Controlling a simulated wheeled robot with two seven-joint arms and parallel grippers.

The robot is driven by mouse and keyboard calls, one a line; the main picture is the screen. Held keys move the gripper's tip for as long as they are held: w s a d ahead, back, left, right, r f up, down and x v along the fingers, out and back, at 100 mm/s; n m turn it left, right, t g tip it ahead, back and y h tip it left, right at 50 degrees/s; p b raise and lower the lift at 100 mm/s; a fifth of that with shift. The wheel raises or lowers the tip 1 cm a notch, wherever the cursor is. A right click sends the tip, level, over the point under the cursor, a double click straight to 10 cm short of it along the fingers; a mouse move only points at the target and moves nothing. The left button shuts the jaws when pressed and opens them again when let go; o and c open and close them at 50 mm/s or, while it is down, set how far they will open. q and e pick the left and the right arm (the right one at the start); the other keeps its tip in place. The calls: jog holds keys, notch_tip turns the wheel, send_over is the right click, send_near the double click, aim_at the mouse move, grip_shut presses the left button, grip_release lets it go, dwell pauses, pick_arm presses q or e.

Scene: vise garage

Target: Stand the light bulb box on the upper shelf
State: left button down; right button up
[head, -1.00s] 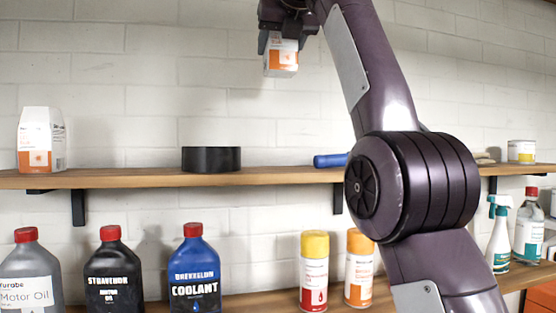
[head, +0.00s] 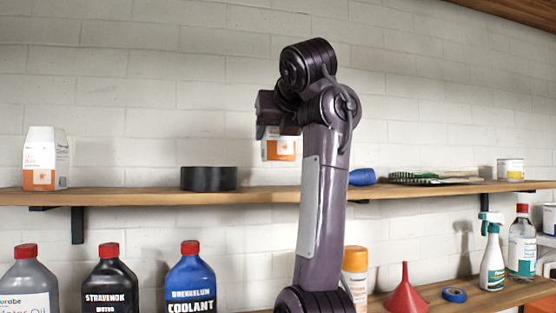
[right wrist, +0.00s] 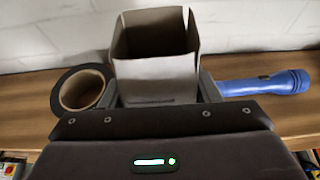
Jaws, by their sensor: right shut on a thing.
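The light bulb box (head: 281,150), white with an orange lower band, is held in my right gripper (head: 277,132) above the upper shelf (head: 130,197). In the head view its bottom shows above the shelf board, with wall visible between. In the right wrist view the box (right wrist: 157,75) has an open top and sits roughly upright between the fingers of my right gripper (right wrist: 158,95). My left gripper is not in view.
A black tape roll (head: 208,179) lies left of the held box, and a blue flashlight (head: 361,177) lies right of it. The shelf between them looks clear. A green-edged item (head: 415,179) and a small can (head: 510,169) are further right. Bottles (head: 190,280) stand below.

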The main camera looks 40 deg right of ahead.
aim_at(278, 159)
jog(key=shift+w+d+f, duration=0.15)
jog(key=shift+w+f, duration=0.05)
jog(key=shift+f, duration=0.75)
jog(key=shift+s+a+f+p, duration=0.1)
jog(key=shift+f+p, duration=0.1)
jog(key=shift+f, duration=0.6)
jog(key=shift+s+a+f+p, duration=0.1)
jog(key=shift+f+p, duration=0.05)
jog(key=shift+f, duration=0.6)
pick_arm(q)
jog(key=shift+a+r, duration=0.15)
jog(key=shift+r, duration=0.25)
pick_arm(e)
jog(key=shift+w+d+f, duration=0.15)
jog(key=shift+f, duration=0.15)
jog(key=shift+f, duration=0.15)
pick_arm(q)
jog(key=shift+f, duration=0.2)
pick_arm(e)
jog(key=o, duration=1.1)
jog(key=shift+c, duration=0.2)
